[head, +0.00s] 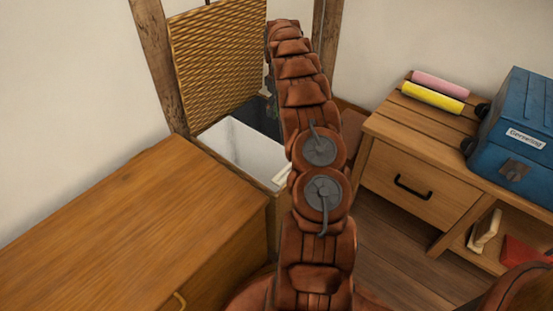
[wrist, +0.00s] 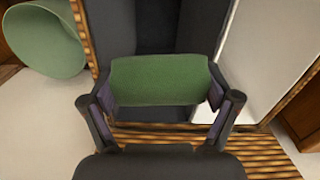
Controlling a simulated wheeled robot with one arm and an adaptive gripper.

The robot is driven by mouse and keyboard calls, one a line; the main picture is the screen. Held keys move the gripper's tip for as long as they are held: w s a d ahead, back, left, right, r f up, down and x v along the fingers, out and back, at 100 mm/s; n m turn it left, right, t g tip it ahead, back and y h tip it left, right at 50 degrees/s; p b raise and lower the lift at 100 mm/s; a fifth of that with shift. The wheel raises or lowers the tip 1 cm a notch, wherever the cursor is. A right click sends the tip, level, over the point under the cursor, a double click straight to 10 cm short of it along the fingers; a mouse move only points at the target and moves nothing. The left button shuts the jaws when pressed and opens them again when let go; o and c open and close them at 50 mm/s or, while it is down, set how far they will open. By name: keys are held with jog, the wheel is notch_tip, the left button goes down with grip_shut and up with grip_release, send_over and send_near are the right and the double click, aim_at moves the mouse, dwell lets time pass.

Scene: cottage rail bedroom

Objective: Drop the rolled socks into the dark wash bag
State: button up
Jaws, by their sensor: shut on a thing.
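My gripper (wrist: 163,92) is shut on a green roll, the rolled socks (wrist: 160,80), gripped at both ends. In the wrist view the roll is in front of a dark grey-black opening, the dark wash bag (wrist: 153,30), and hides part of it. The dark bag also shows in the head view (head: 263,119), partly behind my arm. It sits in a wicker hamper (wrist: 190,137) beside a white bag (wrist: 262,50). The white bag also shows in the head view (head: 238,146). My arm hides most of the gripper there.
The hamper's woven lid (head: 219,55) stands raised. A wooden chest (head: 130,235) is at the front left. At the right, a wooden unit (head: 405,180) bears pink (head: 440,84) and yellow (head: 432,96) rolls and a blue case (head: 515,130). A green round container (wrist: 45,40) stands outside the hamper.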

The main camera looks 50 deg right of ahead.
jog(key=shift+s+d+f, duration=0.25)
jog(key=shift+d+f, duration=0.15)
jog(key=shift+d, duration=0.2)
jog(key=shift+s+d+f+b, duration=0.1)
jog(key=shift+f+b, duration=0.3)
jog(key=shift+f, duration=0.05)
jog(key=shift+f+b, duration=1.5)
jog(key=shift+f, duration=0.95)
jog(key=o, duration=0.9)
jog(key=shift+c, duration=0.2)
jog(key=shift+r, duration=0.1)
notch_tip(320, 180, up, 11)
jog(key=shift+r, duration=0.4)
